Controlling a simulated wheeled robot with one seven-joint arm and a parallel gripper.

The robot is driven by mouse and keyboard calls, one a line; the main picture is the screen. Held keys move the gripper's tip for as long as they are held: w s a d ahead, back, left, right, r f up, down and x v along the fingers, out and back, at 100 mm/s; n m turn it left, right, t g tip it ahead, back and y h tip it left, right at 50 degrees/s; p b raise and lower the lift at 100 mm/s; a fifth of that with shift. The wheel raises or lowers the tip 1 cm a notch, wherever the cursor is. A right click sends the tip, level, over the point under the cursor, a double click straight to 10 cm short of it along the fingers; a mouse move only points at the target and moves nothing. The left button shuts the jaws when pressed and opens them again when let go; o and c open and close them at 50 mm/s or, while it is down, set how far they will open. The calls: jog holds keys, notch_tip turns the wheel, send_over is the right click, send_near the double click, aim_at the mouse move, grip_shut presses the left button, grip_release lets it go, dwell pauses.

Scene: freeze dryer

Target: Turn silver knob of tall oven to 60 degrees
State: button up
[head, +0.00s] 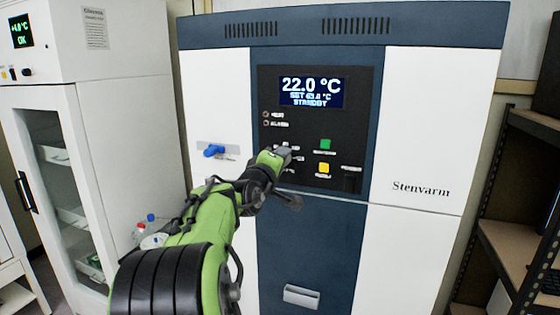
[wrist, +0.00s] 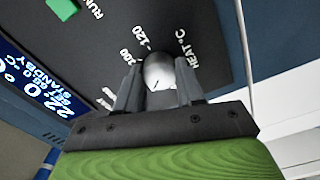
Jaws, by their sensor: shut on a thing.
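The tall white and dark blue oven (head: 425,130) stands ahead, with a black control panel (head: 350,110). The silver knob (wrist: 160,71) shows in the wrist view, beside the printed word HEAT °C and scale numbers including 120. My gripper (wrist: 156,88) is shut on the knob, one finger on each side. In the head view my gripper (head: 283,153) reaches the lower left of the panel and hides the knob.
A green button (head: 325,144) and a yellow button (head: 323,169) sit right of my gripper. A blue valve handle (head: 213,151) sticks out at left. A white glass-doored cabinet (head: 110,120) stands left, and shelving (head: 515,235) stands right. A lower handle (head: 301,296) protrudes.

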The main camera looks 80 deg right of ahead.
jog(key=shift+f+n, duration=0.1)
jog(key=shift+n, duration=0.5)
jog(key=o, duration=1)
jog(key=shift+o, duration=0.2)
jog(key=w+a+b, duration=0.1)
jog(key=a+b, duration=0.2)
jog(key=a, duration=1.2)
jog(key=shift+w+a, duration=0.25)
jog(key=shift+a, duration=0.1)
